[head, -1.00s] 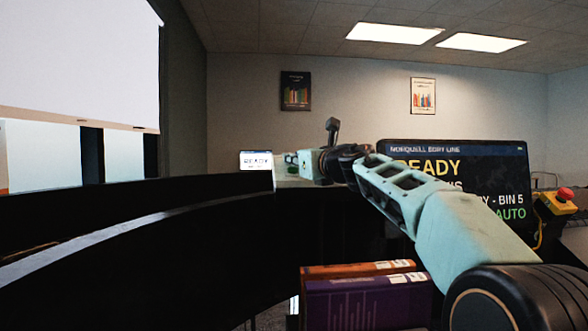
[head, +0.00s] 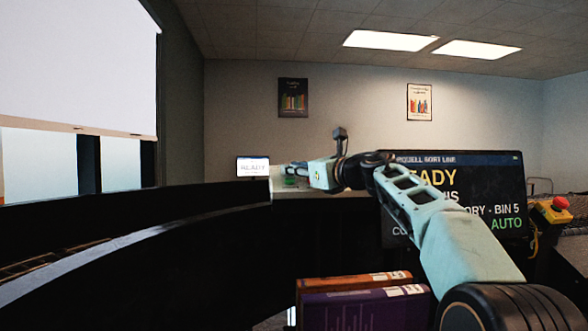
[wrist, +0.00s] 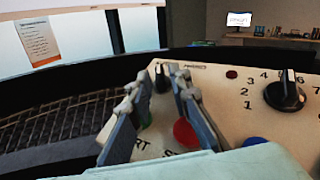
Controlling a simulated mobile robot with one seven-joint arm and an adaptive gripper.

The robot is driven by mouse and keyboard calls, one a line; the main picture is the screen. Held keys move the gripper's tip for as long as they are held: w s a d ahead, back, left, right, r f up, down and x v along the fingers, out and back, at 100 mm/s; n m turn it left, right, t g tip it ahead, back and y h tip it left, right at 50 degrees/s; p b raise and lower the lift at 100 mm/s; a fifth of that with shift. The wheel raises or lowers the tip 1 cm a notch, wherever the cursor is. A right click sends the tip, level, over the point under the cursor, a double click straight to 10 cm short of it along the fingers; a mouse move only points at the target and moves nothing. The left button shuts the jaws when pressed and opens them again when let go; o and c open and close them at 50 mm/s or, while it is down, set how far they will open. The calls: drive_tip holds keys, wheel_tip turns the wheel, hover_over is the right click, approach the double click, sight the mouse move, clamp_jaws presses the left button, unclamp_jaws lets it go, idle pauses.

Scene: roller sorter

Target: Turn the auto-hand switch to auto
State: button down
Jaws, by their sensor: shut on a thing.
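In the wrist view, a beige control panel (wrist: 221,102) lies ahead, and a small black switch knob (wrist: 161,79) stands at its far left part. My gripper (wrist: 157,82) has its two fingers on either side of this knob and is shut on it. The fingers hide part of the knob and its label, so I cannot read its position. In the head view, my gripper (head: 291,171) is at the panel (head: 283,189), small and partly hidden by my wrist. The big screen (head: 509,177) reads READY, with AUTO in green.
A red emergency button (head: 560,203) is at right. Books (head: 365,308) stand in front.

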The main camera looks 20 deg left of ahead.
drive_tip(key=c, duration=2)
unclamp_jaws()
drive_tip(key=shift+c, duration=0.2)
drive_tip(key=v, duration=1.2)
